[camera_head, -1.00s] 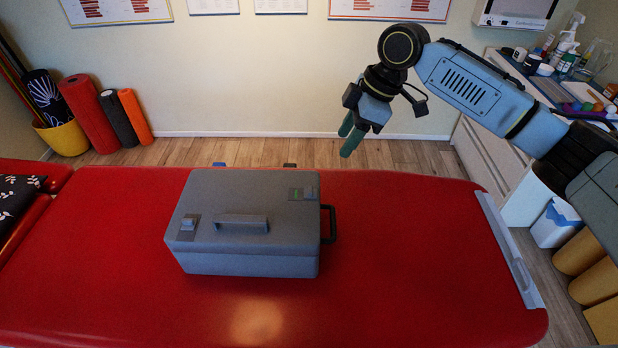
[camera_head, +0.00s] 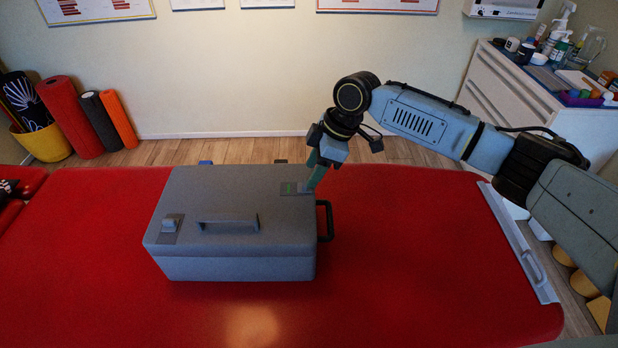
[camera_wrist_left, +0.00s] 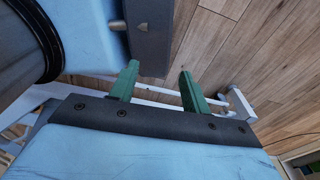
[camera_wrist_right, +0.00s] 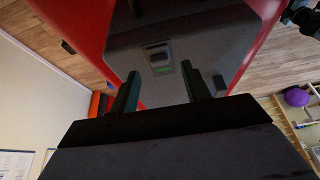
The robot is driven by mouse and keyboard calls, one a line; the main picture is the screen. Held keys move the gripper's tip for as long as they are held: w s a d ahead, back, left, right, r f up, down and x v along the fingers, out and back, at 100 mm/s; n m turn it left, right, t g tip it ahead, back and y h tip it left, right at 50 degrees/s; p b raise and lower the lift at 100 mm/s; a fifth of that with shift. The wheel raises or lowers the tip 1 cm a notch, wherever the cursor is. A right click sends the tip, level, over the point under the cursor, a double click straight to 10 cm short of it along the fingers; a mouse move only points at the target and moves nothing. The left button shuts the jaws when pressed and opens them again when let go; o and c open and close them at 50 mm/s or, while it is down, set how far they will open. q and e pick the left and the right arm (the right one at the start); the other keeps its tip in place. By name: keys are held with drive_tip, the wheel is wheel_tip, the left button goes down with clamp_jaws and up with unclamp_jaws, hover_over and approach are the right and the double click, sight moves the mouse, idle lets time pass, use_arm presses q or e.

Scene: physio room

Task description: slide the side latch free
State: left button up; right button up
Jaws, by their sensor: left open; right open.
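A grey case (camera_head: 235,267) with a top handle (camera_head: 228,225) lies closed on a red treatment table (camera_head: 420,260). A latch plate with a green mark (camera_head: 290,188) is on its lid at the back right corner. A second latch, a raised grey block (camera_head: 171,221), is at the lid's left. My right gripper (camera_head: 311,186) is open with its fingers pointing down at the green-marked latch; they partly hide its right side, and I cannot tell if they touch. The latch shows between the fingers in the right wrist view (camera_wrist_right: 158,56). My left gripper (camera_wrist_left: 158,72) is open and empty.
A black side handle (camera_head: 325,221) sticks out from the case's right end, close to my right gripper. The table is clear right of the case. A white cabinet (camera_head: 510,95) with bottles stands at the back right. Rolled mats (camera_head: 70,115) stand at the back left.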

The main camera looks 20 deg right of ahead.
drive_tip(key=shift+x, duration=1.6)
clamp_jaws()
